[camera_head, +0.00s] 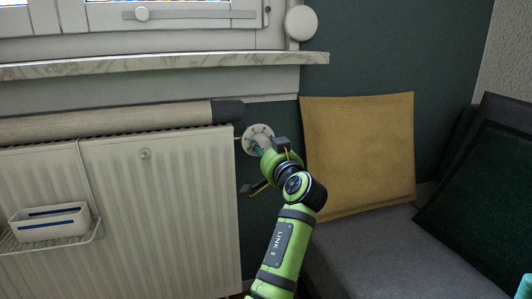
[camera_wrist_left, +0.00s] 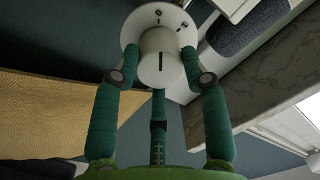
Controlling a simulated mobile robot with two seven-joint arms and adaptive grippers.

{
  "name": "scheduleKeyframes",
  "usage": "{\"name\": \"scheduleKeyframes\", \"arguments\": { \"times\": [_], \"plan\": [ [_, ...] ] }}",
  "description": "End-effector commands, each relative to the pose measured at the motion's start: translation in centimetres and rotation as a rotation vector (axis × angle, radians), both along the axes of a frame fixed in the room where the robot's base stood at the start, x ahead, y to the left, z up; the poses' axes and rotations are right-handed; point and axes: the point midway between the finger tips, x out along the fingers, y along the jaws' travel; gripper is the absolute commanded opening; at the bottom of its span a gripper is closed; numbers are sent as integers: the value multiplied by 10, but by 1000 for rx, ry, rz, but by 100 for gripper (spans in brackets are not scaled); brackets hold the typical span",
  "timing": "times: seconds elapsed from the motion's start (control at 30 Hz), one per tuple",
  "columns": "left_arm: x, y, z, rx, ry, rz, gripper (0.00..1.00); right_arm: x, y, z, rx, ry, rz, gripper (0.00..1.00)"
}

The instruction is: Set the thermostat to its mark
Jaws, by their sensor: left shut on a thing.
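The thermostat is a white round knob (camera_wrist_left: 160,62) with a dark line on its face, in front of a wider white disc (camera_wrist_left: 143,20) with small dark marks. In the head view the thermostat's disc (camera_head: 250,134) sits beside the radiator's upper right corner. My left gripper (camera_wrist_left: 162,78) is shut on the knob, its green fingers around the knob's sides. In the head view the left gripper (camera_head: 263,147) partly hides the knob. Which mark the line meets is too small to tell.
The white radiator (camera_head: 180,200) stands left of my arm, with a rolled cover (camera_head: 110,118) on top and a white caddy (camera_head: 48,222) on its front. A marbled sill (camera_head: 170,66) is above. A yellow cushion (camera_head: 365,150) stands on the grey sofa (camera_head: 380,265) close right of my arm.

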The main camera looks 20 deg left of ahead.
Motion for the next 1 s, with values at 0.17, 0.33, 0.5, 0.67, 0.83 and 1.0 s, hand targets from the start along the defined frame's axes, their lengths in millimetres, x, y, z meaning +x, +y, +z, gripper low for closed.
{"name": "scheduleKeyframes", "arguments": {
  "times": [0.17, 0.33, 0.5, 0.67, 0.83, 1.0],
  "plan": [
    [1, -1, 8, -17, -31, -5, 12, 0, 0, 1, -1, -4, 0, 40],
    [0, 0, 8, -23, -35, -5, 12, 1, 1, 2, -2, -7, 0, 40],
    [0, 0, 8, -23, -35, -5, 12, 1, 1, 3, -1, -9, 0, 40],
    [0, 0, 9, -21, -36, -5, 68, 0, 0, 3, -1, -9, 0, 40],
    [0, 0, 5, -23, -30, -4, 68, 0, 0, 3, 0, -10, 0, 40],
    [0, 0, 6, -24, -27, -3, 68, 0, -1, 2, 2, -6, -2, 40]
  ]
}}
